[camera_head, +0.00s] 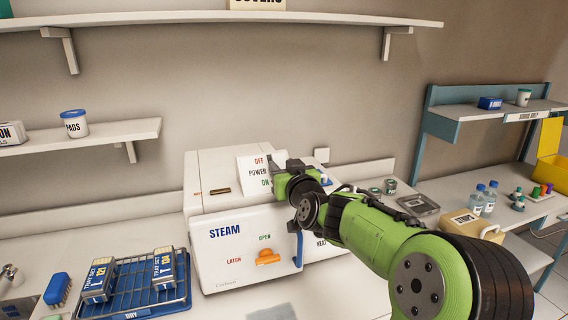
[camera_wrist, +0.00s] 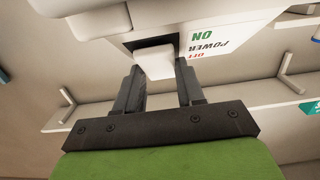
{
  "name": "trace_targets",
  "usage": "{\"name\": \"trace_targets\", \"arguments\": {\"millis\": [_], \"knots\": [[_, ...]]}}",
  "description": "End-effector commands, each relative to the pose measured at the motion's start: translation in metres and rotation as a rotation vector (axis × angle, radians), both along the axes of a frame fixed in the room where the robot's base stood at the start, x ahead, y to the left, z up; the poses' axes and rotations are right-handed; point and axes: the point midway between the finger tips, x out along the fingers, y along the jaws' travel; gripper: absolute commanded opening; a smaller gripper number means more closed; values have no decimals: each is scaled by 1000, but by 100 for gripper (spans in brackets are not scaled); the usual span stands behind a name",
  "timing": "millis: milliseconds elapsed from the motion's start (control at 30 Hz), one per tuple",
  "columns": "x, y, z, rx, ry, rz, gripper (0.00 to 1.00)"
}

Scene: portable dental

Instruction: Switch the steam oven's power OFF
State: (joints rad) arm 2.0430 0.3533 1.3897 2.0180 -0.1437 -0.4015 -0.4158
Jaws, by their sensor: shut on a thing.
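The white steam oven (camera_head: 220,262) stands on the counter. Its sloped power panel (camera_head: 250,177) reads OFF at the top, POWER in the middle and ON at the bottom. My gripper (camera_head: 287,172) is at the panel's right side. In the wrist view the picture is turned over, and my gripper's two fingers (camera_wrist: 158,82) lie either side of a pale power switch (camera_wrist: 155,62), shut on it. The POWER lettering is beside the switch. In the head view the gripper hides the switch, and I cannot tell its exact setting.
An orange latch knob (camera_head: 267,257) and a blue door handle (camera_head: 299,248) are on the oven's front, below my arm. A blue wire rack (camera_head: 125,305) with tray sets stands left. A metal tray (camera_head: 418,205) lies right. A shelf (camera_head: 90,137) hangs at upper left.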

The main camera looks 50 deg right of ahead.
Motion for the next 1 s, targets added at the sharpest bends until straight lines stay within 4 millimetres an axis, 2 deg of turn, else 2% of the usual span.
{"name": "trace_targets", "arguments": {"millis": [33, 100, 500, 900, 933, 1000], "knots": [[1, 1, 9, 16, 35, 2, 8], [2, 1, 11, 37, 75, 4, 8], [5, -1, 15, 166, 305, 4, 8], [5, -2, 10, 182, 331, 0, 8], [5, -2, 10, 182, 330, 0, 40], [5, -2, 10, 182, 330, 0, 50]]}}
